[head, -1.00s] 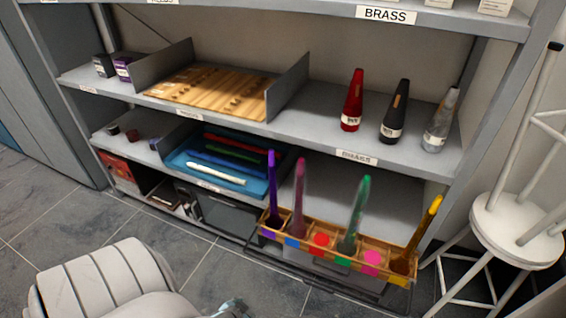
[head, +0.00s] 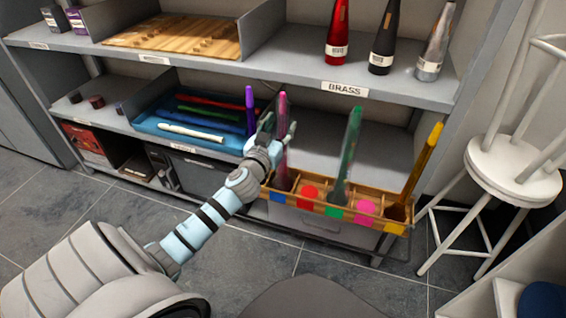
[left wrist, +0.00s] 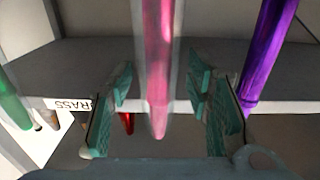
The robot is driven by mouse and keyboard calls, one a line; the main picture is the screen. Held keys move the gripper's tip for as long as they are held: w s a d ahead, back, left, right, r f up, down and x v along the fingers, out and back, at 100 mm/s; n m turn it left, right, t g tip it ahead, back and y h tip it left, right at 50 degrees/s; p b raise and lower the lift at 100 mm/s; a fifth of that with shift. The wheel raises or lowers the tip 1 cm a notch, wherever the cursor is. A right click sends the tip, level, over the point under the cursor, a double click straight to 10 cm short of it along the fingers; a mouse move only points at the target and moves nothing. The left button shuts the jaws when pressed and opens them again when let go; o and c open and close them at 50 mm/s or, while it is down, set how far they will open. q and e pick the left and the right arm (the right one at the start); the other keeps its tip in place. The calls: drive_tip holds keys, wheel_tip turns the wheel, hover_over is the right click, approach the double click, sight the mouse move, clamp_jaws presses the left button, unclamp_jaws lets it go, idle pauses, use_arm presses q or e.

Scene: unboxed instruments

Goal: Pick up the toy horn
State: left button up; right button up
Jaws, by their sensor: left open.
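My left gripper (head: 279,130) is open at the upper part of a pink toy horn (head: 283,165). In the left wrist view the pink horn (left wrist: 160,70) stands between the two spread fingers (left wrist: 160,108); I see no clear contact. The horn stands upright in a compartment of a wooden rack (head: 312,203) with coloured tags. A purple horn (head: 250,108) stands left of it, partly hidden by my gripper. A green horn (head: 350,155) and a yellow horn (head: 424,170) stand to the right. My right gripper is not in view.
A blue tray (head: 150,124) with several thin recorder-like instruments lies left on the lower shelf. Red, black and silver bottle-shaped instruments stand on the shelf marked BRASS (head: 300,75) above. A white stool (head: 510,165) stands at right. The grey floor in front is clear.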

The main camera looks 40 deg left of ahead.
sight(281, 115)
use_arm(q)
drive_tip(key=shift+x, duration=1.2)
drive_tip(key=shift+f, duration=0.1)
clamp_jaws()
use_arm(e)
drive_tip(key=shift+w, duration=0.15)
use_arm(q)
wheel_tip(281, 115, up, 3)
drive_tip(key=shift+r+p, duration=0.15)
drive_tip(key=shift+p, duration=0.95)
wheel_tip(281, 115, up, 16)
drive_tip(key=p, duration=0.7)
drive_tip(key=shift+r, duration=0.4)
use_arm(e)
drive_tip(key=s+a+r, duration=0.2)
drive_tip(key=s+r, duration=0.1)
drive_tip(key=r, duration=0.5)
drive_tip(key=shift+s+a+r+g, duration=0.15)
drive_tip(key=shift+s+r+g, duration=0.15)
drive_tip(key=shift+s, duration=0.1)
